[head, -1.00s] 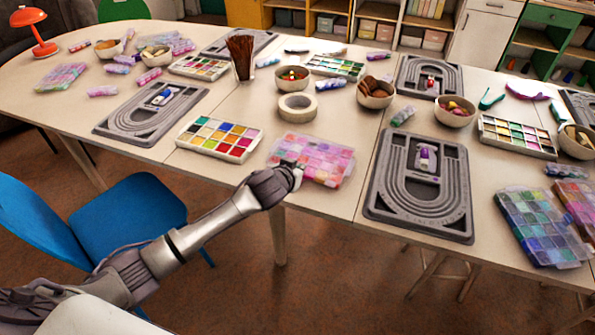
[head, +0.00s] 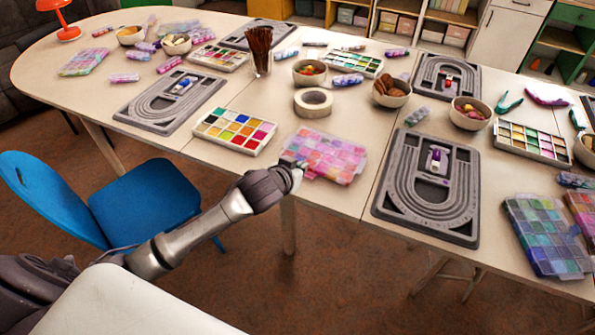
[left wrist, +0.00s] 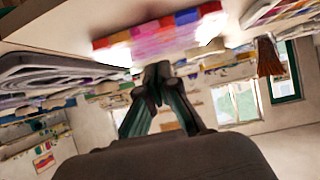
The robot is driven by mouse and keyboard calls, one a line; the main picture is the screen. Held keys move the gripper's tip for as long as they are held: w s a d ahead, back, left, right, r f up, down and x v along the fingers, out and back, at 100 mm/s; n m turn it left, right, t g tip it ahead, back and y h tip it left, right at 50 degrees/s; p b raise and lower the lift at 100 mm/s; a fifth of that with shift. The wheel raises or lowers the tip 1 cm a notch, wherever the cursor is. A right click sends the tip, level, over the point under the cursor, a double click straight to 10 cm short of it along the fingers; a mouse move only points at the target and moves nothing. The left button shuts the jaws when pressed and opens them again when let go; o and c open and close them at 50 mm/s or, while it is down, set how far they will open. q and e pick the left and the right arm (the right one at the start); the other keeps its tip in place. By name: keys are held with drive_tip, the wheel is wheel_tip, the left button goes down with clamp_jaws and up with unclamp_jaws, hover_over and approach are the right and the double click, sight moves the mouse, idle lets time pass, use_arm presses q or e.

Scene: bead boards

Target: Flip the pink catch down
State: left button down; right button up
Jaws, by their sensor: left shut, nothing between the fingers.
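A clear bead box with pink, orange and purple compartments (head: 330,152) lies at the near edge of the table in the head view. It also shows at the top of the left wrist view (left wrist: 160,35), which looks upside down. Its pink catch cannot be told apart in either view; pale bright patches show along the box's edge in the wrist view. My left gripper (head: 297,166) is at the box's near left corner, its tips small in the head view. In the wrist view its fingers (left wrist: 158,72) are together and empty, close to the box edge. My right gripper is out of view.
A paint palette (head: 235,131) lies left of the box, a tape roll (head: 313,111) behind it, and a grey bead board (head: 385,207) to its right. Blue-green bead boxes lie further right. A blue chair (head: 150,195) stands before the table.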

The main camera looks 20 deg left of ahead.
use_arm(q)
drive_tip(key=shift+s+r, duration=0.15)
drive_tip(key=shift+s, duration=0.8)
drive_tip(key=s+d+f+m+g, duration=0.1)
drive_tip(key=s+f+g, duration=0.25)
drive_tip(key=s, duration=1.15)
drive_tip(key=s+d+f+g, duration=0.1)
drive_tip(key=s+f+g, duration=0.3)
drive_tip(key=s, duration=1.1)
wheel_tip(320, 180, down, 25)
drive_tip(key=s+g, duration=0.2)
drive_tip(key=s+a+f+g, duration=0.1)
drive_tip(key=s+a+f, duration=0.2)
drive_tip(key=s+f, duration=1.3)
drive_tip(key=shift+s+a+m+y, duration=0.2)
drive_tip(key=shift+m+y, duration=0.1)
drive_tip(key=shift+y, duration=0.1)
